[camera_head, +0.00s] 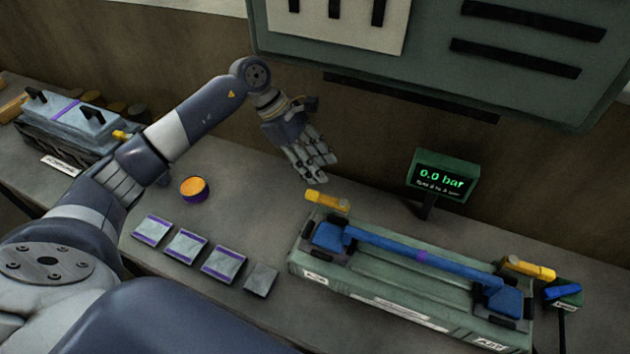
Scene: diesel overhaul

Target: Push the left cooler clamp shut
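The left cooler clamp has a yellow lever (327,201) at the back left corner of the green cooler cradle (400,283). A second yellow lever (528,268) is at the cradle's right end. A blue bar (395,243) with blue end blocks lies along the cradle, with a purple band near its middle. My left gripper (312,167) is a multi-fingered hand above and slightly left of the left lever, apart from it in the picture. Its fingers are extended downward and hold nothing visible. My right gripper is not in view.
A display reading 0.0 bar (443,177) stands behind the cradle. A small green box with a blue handle (563,293) is at right. Several flat tiles (186,246) and an orange-topped round tin (194,188) lie left. A grey block (75,125) sits far left.

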